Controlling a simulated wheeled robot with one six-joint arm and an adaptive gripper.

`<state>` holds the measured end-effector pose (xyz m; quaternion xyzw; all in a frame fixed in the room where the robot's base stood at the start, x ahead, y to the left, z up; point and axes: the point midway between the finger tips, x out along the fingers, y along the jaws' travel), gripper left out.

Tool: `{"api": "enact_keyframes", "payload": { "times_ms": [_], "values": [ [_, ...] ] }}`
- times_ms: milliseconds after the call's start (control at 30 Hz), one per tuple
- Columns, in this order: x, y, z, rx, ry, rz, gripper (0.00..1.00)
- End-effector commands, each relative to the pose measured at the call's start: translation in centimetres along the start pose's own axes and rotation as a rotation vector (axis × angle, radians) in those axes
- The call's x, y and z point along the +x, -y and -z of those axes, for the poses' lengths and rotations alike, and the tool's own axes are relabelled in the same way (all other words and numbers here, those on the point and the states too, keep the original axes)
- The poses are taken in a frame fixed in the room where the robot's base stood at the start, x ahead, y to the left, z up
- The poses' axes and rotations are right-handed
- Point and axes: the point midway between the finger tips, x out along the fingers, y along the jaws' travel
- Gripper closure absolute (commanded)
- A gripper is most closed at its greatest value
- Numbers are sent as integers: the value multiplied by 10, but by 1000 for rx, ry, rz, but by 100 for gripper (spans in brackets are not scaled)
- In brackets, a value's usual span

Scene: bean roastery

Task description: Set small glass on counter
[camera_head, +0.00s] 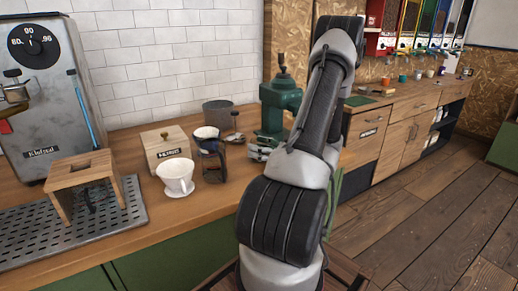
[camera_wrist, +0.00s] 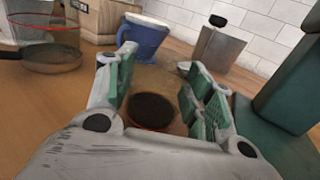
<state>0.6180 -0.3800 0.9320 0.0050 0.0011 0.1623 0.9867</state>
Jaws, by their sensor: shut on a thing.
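In the wrist view my gripper (camera_wrist: 165,85) has its two green-padded fingers on either side of a small clear glass (camera_wrist: 152,110). A dark round patch with a reddish rim shows between the fingers. The glass walls are faint, and I cannot tell whether its base touches the wooden counter (camera_wrist: 55,110). In the head view my gripper (camera_head: 262,150) shows only in part at the counter's right side, beside my arm. The glass cannot be made out there. The wooden counter (camera_head: 140,225) runs along the wall.
A blue cup with a pale rim (camera_wrist: 145,38) and a metal canister (camera_wrist: 215,47) stand beyond my fingers. A green grinder (camera_head: 279,105) stands close on the right. A white dripper (camera_head: 175,180), wooden box (camera_head: 165,143) and slotted tray (camera_head: 40,235) lie left. Counter front centre is clear.

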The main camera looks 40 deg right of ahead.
Motion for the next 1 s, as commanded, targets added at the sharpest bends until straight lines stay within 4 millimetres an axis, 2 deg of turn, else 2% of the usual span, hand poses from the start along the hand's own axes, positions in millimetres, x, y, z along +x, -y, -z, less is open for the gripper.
{"api": "enact_keyframes", "payload": {
  "times_ms": [267, 733, 767, 800, 867, 1000],
  "values": [
    [0, 0, 1, 0, 0, 0, 79],
    [0, -1, 16, 6, -5, 0, 79],
    [0, -2, 16, 7, -6, -1, 46],
    [0, -2, 16, 7, -6, -1, 38],
    [0, -2, 16, 7, -6, -1, 28],
    [-1, -2, 17, 8, -6, -2, 26]
  ]
}}
